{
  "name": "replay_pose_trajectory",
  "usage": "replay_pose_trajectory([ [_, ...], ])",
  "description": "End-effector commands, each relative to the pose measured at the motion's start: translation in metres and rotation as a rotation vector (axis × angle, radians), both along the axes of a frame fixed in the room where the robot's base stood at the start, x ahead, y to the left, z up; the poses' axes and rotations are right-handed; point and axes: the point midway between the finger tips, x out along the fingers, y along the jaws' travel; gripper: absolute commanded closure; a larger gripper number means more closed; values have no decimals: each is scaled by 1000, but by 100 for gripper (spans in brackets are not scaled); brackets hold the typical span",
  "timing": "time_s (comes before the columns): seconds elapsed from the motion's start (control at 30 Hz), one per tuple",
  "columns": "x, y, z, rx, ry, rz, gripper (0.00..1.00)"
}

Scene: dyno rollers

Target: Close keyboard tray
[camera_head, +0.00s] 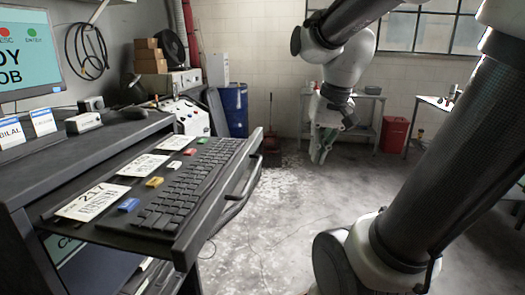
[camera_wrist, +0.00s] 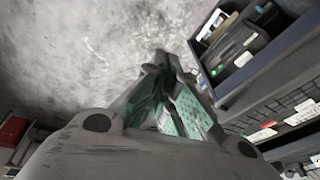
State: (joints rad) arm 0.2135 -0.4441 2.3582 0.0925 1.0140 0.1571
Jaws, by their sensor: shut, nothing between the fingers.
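The keyboard tray (camera_head: 120,236) is pulled out from under the dark desk at the left of the head view. It holds a black keyboard (camera_head: 190,185), white cards and small coloured blocks. A dark handle bar (camera_head: 240,185) runs along its front edge. The tray also shows at the right of the wrist view (camera_wrist: 245,118). My gripper (camera_head: 318,158) hangs pointing down beyond the tray's far right end, over the floor and apart from the tray. In the wrist view the fingers (camera_wrist: 162,62) meet with nothing between them.
A monitor (camera_head: 30,50) and small boxes stand on the desk above the tray. A blue barrel (camera_head: 233,108) and a red bin (camera_head: 393,134) stand at the back. The concrete floor (camera_head: 275,225) in front of the tray is open, with thin cables on it.

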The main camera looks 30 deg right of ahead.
Motion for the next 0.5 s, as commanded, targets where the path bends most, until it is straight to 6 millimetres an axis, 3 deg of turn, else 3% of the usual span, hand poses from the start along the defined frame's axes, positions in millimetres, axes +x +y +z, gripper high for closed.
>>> replay_pose_trajectory([
  [0.1, 36, -13, 10, 146, 49, -370, 100],
  [0.3, 87, -17, 34, 401, 140, -1034, 100],
  [0.4, 101, -9, 51, 508, 187, -1313, 100],
  [0.5, 103, -1, 60, 574, 236, -1526, 100],
])
